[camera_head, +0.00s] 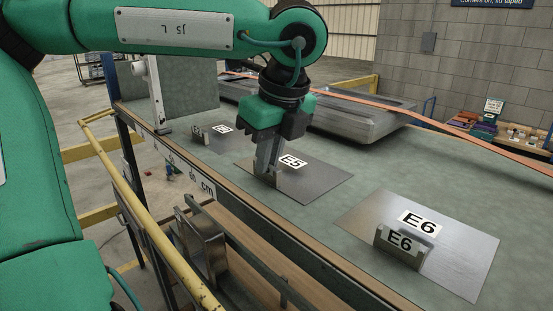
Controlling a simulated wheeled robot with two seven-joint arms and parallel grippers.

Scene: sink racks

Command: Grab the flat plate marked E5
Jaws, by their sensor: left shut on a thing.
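The flat plate marked E5 (318,180) is a thin grey sheet lying on the green bench top, with its E5 label (293,161) on it. My left gripper (269,172) points down over the plate's left edge. Its fingers are shut at the small upright piece there, and they hide most of that piece. The plate looks flat on the bench; I cannot tell whether it is lifted at all. My right gripper is not in view.
Plate E6 (455,251) lies at the right with its upright E6 tab (398,246). Another labelled plate (228,139) lies behind at the left. A yellow rail (150,225) runs along the front left.

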